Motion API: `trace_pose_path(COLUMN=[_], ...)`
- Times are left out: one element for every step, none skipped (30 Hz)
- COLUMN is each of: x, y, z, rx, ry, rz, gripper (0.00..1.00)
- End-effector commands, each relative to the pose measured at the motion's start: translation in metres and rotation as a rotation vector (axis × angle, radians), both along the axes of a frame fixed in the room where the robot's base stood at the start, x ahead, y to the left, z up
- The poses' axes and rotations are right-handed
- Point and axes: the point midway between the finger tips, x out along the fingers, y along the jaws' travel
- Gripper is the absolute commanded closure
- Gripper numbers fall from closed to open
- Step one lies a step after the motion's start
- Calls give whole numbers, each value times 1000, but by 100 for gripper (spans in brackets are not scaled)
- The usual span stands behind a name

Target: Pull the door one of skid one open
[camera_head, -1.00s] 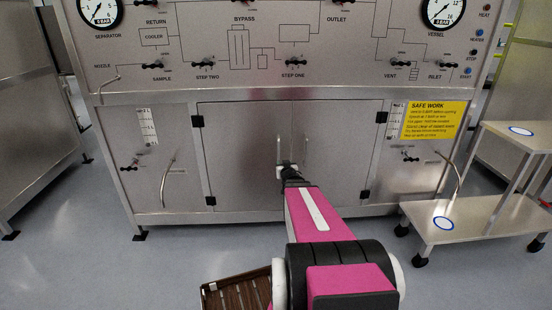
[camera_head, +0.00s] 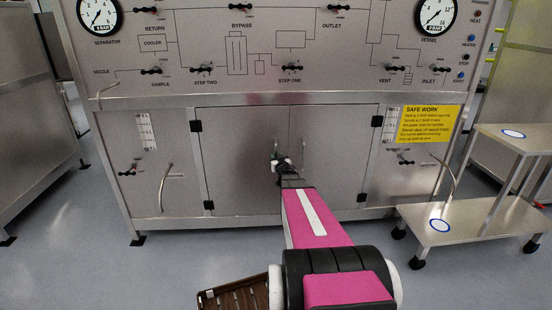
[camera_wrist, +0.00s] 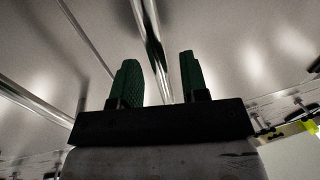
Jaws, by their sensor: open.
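The lower cabinet of the skid has two closed steel doors, a left door (camera_head: 238,150) and a right door (camera_head: 335,140). They meet at a seam in the middle, with an upright handle on each side. My gripper (camera_head: 278,164) is at the left door's handle and hides most of it. In the wrist view my gripper (camera_wrist: 158,64) is open, its two green fingers apart. A shiny bar handle (camera_wrist: 151,32) runs between the fingers, with visible gaps on both sides. I cannot tell how deep it lies between them.
A yellow safety sign (camera_head: 430,124) is on the panel at right. A steel step cart (camera_head: 470,222) stands at the front right. Another cabinet (camera_head: 35,130) stands at left. Valves and gauges fill the upper panel. The floor before the doors is mostly clear.

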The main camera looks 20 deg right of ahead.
Motion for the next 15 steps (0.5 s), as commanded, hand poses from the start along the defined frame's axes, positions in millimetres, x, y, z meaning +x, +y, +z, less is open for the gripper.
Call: trace_pose_path(x=[9,12,14,16,17,17,17,17,17,17,17,17,17,17,17], y=[-1,-1,-1,-1,-1,-2,-2,-1,-1,-1,-1,-1,-1,-1,-1], z=[-1,0,0,0,0,0,0,0,1,1,1,0,0,0,0], rx=[0,0,0,0,0,0,0,0,0,0,0,0,0,0,0], ry=[-1,0,0,0,0,0,0,0,0,0,0,0,0,0,0], rz=[0,0,0,0,0,0,0,-1,-1,-1,-1,-1,-1,-1,-1], gripper=[59,59,59,59,59,59,59,59,59,59,59,59,62,72,85])
